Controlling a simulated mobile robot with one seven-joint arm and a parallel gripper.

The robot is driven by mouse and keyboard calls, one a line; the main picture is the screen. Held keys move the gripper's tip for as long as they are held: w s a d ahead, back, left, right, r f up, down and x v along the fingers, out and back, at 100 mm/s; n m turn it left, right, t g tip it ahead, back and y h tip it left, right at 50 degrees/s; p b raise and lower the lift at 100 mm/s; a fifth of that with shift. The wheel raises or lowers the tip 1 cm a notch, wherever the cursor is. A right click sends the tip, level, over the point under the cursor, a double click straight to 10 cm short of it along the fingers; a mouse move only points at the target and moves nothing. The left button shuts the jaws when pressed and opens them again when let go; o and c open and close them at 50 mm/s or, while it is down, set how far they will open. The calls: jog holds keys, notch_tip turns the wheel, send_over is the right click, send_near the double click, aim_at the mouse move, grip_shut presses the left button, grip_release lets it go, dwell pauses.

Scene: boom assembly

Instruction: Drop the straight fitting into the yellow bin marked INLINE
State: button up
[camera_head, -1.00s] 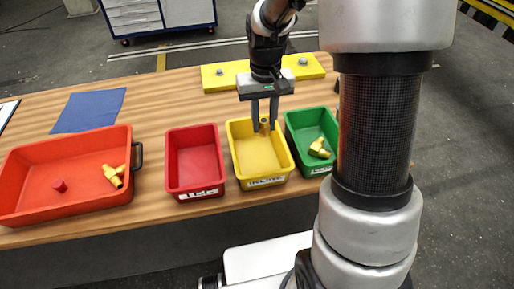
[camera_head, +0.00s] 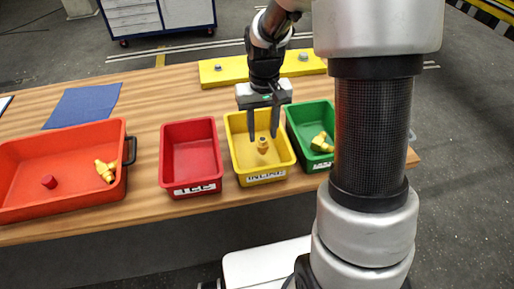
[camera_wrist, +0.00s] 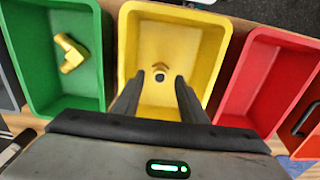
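The yellow bin (camera_head: 244,157) has a white label reading INLINE on its front wall; it also shows in the wrist view (camera_wrist: 139,30). The brass-coloured straight fitting (camera_head: 262,145) is inside the yellow bin's outline, below my fingertips and apart from them. In the wrist view the fitting (camera_wrist: 160,71) appears nearly end-on, with a dark hole. I cannot tell whether it touches the bin floor. My gripper (camera_head: 262,136) points down over the yellow bin with its fingers spread and nothing between them. It shows open in the wrist view too (camera_wrist: 159,88).
A red bin (camera_head: 191,157) stands left of the yellow one, and a green bin (camera_head: 301,113) with a brass fitting (camera_head: 321,142) stands right. An orange tray (camera_head: 60,150) holds another brass fitting (camera_head: 105,171) and a red cap (camera_head: 49,182). A yellow plate (camera_head: 240,73) lies behind.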

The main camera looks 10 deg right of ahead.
jog(key=shift+o, duration=0.6)
jog(key=shift+r, duration=0.3)
notch_tip(320, 180, up, 17)
jog(key=p, duration=0.1)
jog(key=shift+p, duration=0.3)
jog(key=s+r+t+p, duration=0.2)
jog(key=s+r, duration=0.1)
jog(key=s, duration=0.6)
jog(key=s+r+t+p, duration=0.3)
jog(key=s+r, duration=0.1)
jog(key=s, duration=0.5)
jog(key=shift+s+r+t, duration=0.15)
jog(key=shift+r+t, duration=0.05)
jog(key=shift+t, duration=0.1)
